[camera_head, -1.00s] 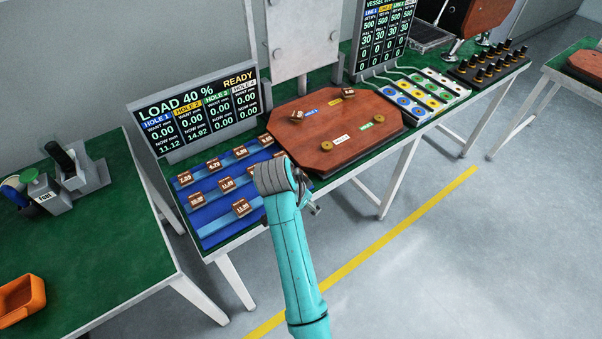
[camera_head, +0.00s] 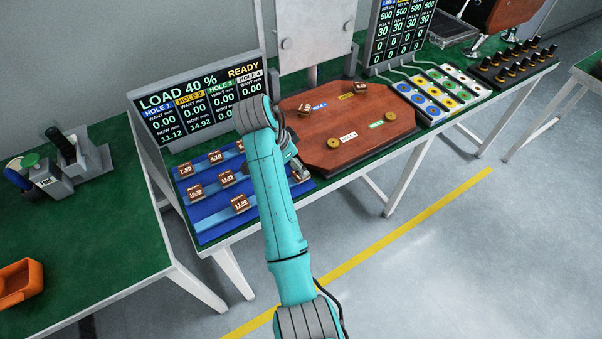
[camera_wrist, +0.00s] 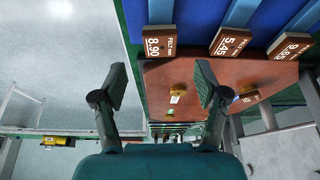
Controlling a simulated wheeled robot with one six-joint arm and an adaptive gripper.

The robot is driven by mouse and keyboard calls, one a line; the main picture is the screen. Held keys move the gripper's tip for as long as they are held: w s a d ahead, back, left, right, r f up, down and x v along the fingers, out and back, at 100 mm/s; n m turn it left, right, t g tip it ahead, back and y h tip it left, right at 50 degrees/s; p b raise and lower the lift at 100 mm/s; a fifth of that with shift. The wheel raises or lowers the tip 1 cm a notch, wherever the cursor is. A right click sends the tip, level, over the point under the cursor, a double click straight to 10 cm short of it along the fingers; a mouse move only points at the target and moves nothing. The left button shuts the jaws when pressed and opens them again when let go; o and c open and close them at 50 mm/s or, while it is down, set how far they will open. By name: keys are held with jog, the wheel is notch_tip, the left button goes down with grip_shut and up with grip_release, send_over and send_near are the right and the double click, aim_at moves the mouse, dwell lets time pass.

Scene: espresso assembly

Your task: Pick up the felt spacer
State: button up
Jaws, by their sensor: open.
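Several brown felt spacers with white printed labels sit in rows on the blue rack. In the head view one reads about 11.95 (camera_head: 240,203), with others beside it, such as one at the left end (camera_head: 186,171). In the wrist view three felt spacers, marked 8.90 (camera_wrist: 161,41), 5.45 (camera_wrist: 231,42) and 9.85 (camera_wrist: 290,46), show along the top, beyond my fingertips. My gripper (camera_wrist: 162,82) is open with nothing between its fingers. In the head view the arm hides part of the rack, and my gripper (camera_head: 299,172) shows only partly, at the rack's right side.
A reddish-brown board (camera_head: 400,136) right of the rack bears two brown blocks and two brass pieces. The load display (camera_head: 205,100) stands behind the rack. Colored pads (camera_head: 437,95) and dark cylinders (camera_head: 512,62) lie farther right. An orange bin (camera_head: 20,283) is at left.

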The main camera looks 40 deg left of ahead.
jog(key=shift+x, duration=2.8)
jog(key=shift+s, duration=0.1)
jog(key=c, duration=1.2)
